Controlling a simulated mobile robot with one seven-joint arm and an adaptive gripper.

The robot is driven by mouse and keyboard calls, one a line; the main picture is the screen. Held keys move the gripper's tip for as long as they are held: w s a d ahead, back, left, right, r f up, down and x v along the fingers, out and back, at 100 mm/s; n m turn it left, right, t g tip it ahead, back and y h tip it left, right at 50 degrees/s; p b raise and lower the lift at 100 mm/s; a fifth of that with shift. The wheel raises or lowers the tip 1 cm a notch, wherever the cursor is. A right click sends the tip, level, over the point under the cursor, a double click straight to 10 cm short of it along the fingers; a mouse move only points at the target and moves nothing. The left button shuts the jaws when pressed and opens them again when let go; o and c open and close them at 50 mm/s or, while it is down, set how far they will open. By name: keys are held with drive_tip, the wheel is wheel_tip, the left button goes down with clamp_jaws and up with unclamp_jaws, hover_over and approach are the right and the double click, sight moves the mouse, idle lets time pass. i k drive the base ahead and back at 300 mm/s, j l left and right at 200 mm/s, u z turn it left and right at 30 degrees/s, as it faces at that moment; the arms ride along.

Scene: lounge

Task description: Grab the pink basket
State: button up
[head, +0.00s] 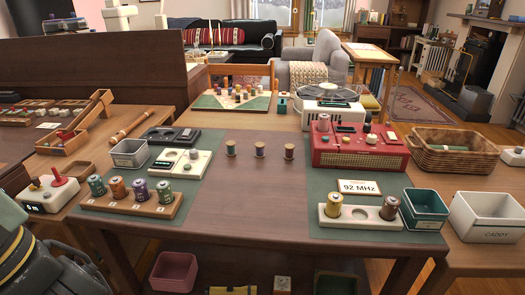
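The pink basket (173,272) is a small open-topped box low in the head view, left of the middle. It sits below the tabletop, under the table's front edge, and its inside looks empty. Dark grey, jointed parts of my gripper (62,268) show at the bottom left corner, cut off by the picture edge. They are to the left of the basket and apart from it in the picture. The fingertips are not clearly visible, so I cannot tell whether it is open or shut.
The brown table (262,190) spans above the basket, with a table leg (105,255) between basket and gripper. Other containers stand low to the right, including a dark green box (335,284). Spools, a red radio (360,147) and a white caddy (487,218) are higher up.

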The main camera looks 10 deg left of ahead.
sight(172, 271)
drive_tip(key=u, duration=0.9)
